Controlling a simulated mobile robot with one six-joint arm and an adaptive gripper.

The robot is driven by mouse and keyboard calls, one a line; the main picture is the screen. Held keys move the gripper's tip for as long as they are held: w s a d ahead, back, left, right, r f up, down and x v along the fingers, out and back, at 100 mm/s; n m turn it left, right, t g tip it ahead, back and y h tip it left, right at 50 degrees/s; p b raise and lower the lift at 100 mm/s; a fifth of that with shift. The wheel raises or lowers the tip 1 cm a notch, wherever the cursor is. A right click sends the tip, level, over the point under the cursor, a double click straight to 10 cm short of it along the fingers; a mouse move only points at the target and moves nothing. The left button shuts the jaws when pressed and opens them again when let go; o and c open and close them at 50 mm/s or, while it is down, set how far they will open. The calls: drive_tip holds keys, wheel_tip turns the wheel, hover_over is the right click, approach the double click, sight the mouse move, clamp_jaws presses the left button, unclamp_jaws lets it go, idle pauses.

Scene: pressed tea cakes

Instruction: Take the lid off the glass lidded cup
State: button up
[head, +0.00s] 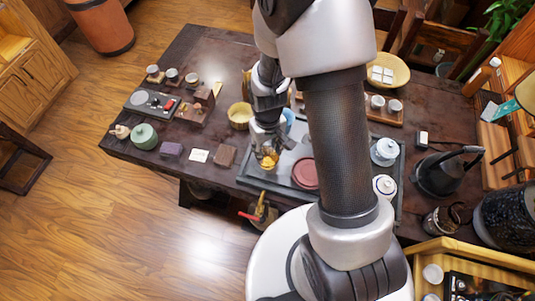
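My gripper (267,149) points down over the left part of the dark tea tray (250,172). Its fingertips are at or just above a small amber-coloured vessel (269,164). The gripper covers part of it, and I cannot tell whether they touch or whether the fingers are open or shut. I cannot tell for sure which vessel is the glass lidded cup. A pale, bluish lidded cup (384,150) stands on the tray's right side, right of my arm. A white lidded pot with a blue rim (384,186) stands in front of it.
A reddish round dish (305,174) lies mid-tray, partly behind my arm. A yellow bowl (240,115) stands behind left of the gripper. A green pot (144,136) and small boxes are farther left. A black kettle (440,175) stands at the right.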

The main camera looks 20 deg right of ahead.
clamp_jaws()
drive_tip(key=shift+r, duration=0.1)
idle(0.4)
